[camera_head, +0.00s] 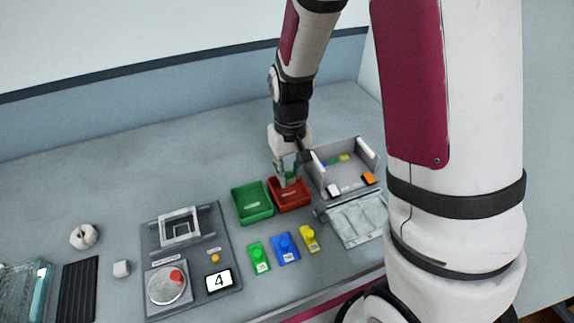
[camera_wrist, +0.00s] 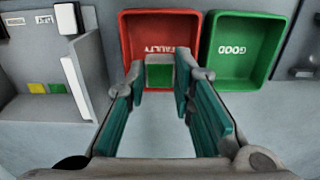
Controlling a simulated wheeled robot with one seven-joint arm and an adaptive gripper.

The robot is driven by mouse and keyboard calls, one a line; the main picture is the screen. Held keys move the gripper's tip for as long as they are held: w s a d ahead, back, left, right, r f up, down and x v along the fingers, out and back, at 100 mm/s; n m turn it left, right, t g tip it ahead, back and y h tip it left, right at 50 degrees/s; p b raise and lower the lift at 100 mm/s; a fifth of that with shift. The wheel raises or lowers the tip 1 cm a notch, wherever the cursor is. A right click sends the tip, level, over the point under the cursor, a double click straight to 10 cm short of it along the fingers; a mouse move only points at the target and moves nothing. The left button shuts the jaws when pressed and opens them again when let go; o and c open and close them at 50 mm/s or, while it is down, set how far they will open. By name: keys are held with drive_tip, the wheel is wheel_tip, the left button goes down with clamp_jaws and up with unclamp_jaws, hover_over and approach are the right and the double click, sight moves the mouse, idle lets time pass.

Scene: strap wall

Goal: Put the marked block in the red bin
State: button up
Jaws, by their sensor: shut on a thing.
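My gripper (camera_head: 287,178) hangs over the red bin (camera_head: 294,207) in the head view. In the wrist view my gripper (camera_wrist: 159,75) is shut on a small grey block (camera_wrist: 160,60) with a green face, held between the fingertips. The block overlaps the near edge of the red bin (camera_wrist: 164,22), whose label reads FAULTY. I cannot tell how high above the bin floor it is. The block is not clear in the head view, where the fingers hide it.
The green bin (camera_head: 258,217), labelled GOOD, stands beside the red bin. A grey walled tray (camera_head: 316,180) with small blocks is to the right. Green (camera_head: 258,258), blue (camera_head: 285,248) and yellow (camera_head: 309,239) knobbed plates lie in front. A fixture panel (camera_head: 150,240) is at left.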

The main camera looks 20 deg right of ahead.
sight(289, 184)
drive_tip(key=shift+f+b, duration=1.05)
drive_tip(key=shift+f, duration=1.05)
drive_tip(key=shift+f, duration=0.2)
drive_tip(key=o, duration=1.3)
drive_tip(key=shift+c, duration=0.2)
drive_tip(key=shift+r, duration=0.15)
drive_tip(key=shift+r+p, duration=2.1)
drive_tip(key=shift+r, duration=0.85)
